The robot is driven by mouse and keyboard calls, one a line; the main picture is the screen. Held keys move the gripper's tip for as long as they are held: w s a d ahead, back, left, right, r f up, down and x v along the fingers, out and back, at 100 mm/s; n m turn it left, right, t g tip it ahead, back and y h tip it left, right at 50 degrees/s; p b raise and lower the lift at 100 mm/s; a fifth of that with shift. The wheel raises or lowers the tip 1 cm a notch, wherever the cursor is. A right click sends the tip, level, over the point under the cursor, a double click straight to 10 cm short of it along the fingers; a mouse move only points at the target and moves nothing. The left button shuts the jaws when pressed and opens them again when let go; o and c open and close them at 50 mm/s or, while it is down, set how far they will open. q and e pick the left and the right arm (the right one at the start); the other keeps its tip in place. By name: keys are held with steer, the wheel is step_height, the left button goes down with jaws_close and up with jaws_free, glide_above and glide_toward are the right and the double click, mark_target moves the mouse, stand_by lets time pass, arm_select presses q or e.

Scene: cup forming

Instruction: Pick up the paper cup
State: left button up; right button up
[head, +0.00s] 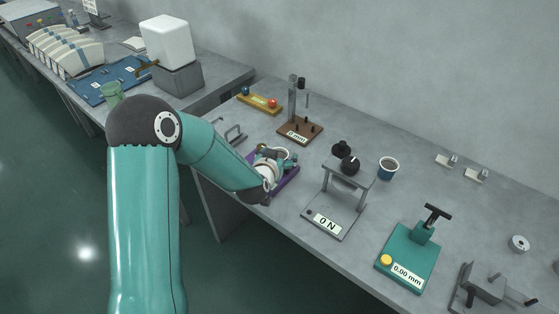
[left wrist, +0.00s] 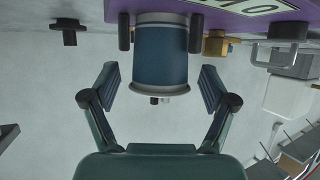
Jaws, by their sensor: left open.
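A blue paper cup with a pale rim (left wrist: 160,55) stands on a purple base (left wrist: 232,14) between short black posts. In the head view its pale rim (head: 283,153) shows just past my left gripper (head: 272,163), and much of the cup is hidden. In the left wrist view my left gripper (left wrist: 160,82) is open, with one finger on each side of the cup's rim end. Gaps show between the fingers and the cup. My right gripper is not in view.
A second blue cup (head: 388,168) stands at the right behind a grey stand marked "0 N" (head: 329,222). A brown gauge stand (head: 299,132) is behind the purple base. A green gauge (head: 407,256) stands at the right. The bench's front edge is close to my arm.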

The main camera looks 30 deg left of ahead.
arm_select(q)
steer(key=shift+w+a+f, duration=0.1)
steer(key=shift+w+f, duration=0.05)
steer(key=shift+w, duration=0.1)
steer(key=c, duration=0.9)
